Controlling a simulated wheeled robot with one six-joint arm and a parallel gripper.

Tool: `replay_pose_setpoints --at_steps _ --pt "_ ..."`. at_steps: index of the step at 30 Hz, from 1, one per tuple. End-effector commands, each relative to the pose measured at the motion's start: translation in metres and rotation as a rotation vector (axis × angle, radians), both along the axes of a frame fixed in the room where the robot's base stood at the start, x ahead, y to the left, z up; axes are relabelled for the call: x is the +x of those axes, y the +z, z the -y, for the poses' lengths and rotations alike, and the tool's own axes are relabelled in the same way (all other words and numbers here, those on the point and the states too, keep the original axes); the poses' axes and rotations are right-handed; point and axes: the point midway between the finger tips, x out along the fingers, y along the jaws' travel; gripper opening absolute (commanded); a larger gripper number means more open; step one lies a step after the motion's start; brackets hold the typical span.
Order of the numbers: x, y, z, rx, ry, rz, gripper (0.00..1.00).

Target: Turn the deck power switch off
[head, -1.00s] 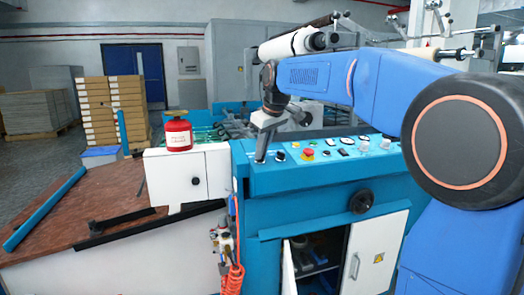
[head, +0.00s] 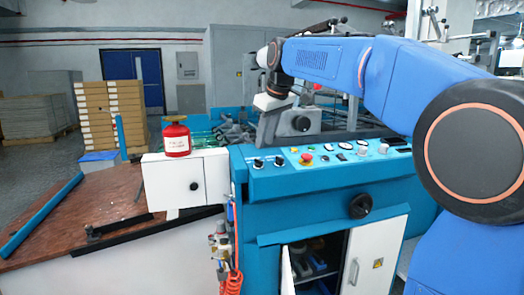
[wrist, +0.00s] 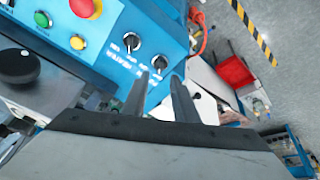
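Two black rotary switches, a left switch (head: 258,163) and a right switch (head: 278,161), sit at the left end of the blue control panel (head: 330,174). Both also show in the wrist view, one (wrist: 131,42) beside a yellow button and the other (wrist: 159,62) nearer the panel's end. White lettering beside them is too blurred to read surely, so I cannot tell which is deck power. My gripper (wrist: 160,78) is open and empty, with a gap between its fingers. In the head view it hangs above the panel, apart from the switches.
A red emergency button (head: 305,158) and several other buttons share the panel. A red can (head: 176,137) stands on the white cabinet (head: 160,180) at left. A black handwheel (head: 360,206) sits on the machine front. A lower cabinet door (head: 287,270) stands ajar.

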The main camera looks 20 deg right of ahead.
Motion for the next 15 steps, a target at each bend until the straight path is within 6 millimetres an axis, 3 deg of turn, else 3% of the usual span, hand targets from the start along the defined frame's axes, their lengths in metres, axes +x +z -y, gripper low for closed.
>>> replay_pose_setpoints --at_steps 9,15 --pt "-0.023 0.058 0.007 0.001 0.000 0.001 0.27" --pt "-0.034 0.082 0.010 0.000 0.000 0.000 0.27"
